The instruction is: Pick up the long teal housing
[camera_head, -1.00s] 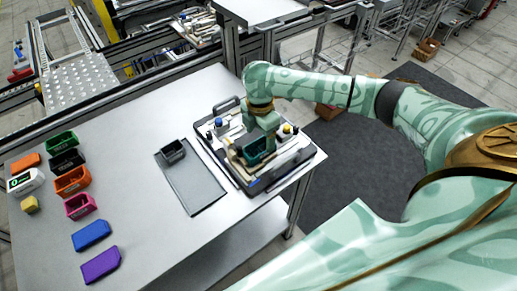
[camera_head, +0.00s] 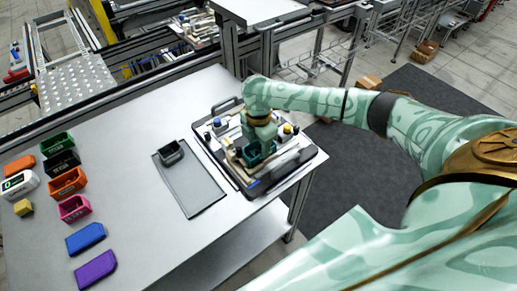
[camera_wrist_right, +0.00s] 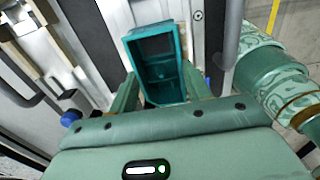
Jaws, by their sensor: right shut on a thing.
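The long teal housing (camera_head: 259,156) is an open, box-like part over the pallet fixture on the table's right side. It also shows in the right wrist view (camera_wrist_right: 161,68), where its hollow inside is seen between the two fingers. My right gripper (camera_head: 259,146) points down from above and is shut on the housing. In the right wrist view its fingers (camera_wrist_right: 160,92) stand on either side of the housing. Whether the housing's underside touches the fixture is hidden. My left gripper is not in view.
The pallet fixture (camera_head: 217,158) carries several small parts. A grey mat (camera_head: 196,189) with a dark grey housing (camera_head: 171,153) lies to its left. Several coloured housings and lids, including an orange housing (camera_head: 67,182) and a purple piece (camera_head: 96,269), stand at the table's left. The middle is clear.

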